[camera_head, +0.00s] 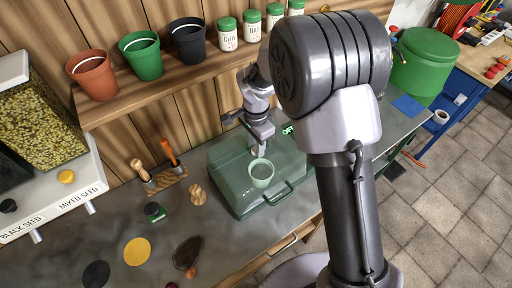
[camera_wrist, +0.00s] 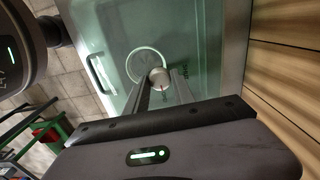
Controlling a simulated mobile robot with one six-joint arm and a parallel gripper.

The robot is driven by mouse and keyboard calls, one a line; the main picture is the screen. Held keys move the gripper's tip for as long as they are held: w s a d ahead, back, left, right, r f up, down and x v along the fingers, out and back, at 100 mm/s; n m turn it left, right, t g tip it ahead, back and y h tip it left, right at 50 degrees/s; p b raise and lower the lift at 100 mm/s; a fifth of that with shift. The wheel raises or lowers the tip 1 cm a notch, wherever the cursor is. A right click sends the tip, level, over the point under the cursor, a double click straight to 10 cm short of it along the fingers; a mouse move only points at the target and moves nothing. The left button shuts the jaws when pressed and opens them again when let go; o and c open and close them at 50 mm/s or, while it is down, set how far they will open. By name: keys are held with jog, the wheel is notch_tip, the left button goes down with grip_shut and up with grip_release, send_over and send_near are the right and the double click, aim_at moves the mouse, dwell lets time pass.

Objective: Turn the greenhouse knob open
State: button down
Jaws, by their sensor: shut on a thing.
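The greenhouse (camera_head: 225,188) is a translucent green box with a handle on its front, standing shut on the counter. A pale pot (camera_head: 262,174) shows through its lid. The greenhouse also fills the upper middle of the wrist view (camera_wrist: 205,30). The small round grey knob (camera_wrist: 159,76) sits at my fingertips, with a short reddish mark on it and green lettering beside it. My gripper (camera_wrist: 162,88) is shut on the knob. In the head view my gripper (camera_head: 261,140) reaches down onto the greenhouse's back part, hiding the knob.
A shelf (camera_head: 190,82) with pots and labelled shakers runs behind the greenhouse. A seed dispenser (camera_head: 50,195) stands at left. A green bin (camera_head: 425,62) is at right.

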jog(key=shift+m, duration=0.3)
dwell(0.4)
jog(key=c, duration=1.1)
grip_release()
jog(key=shift+o, duration=0.2)
notch_tip(320, 180, up, 17)
jog(key=p, duration=0.3)
jog(key=shift+r, duration=0.2)
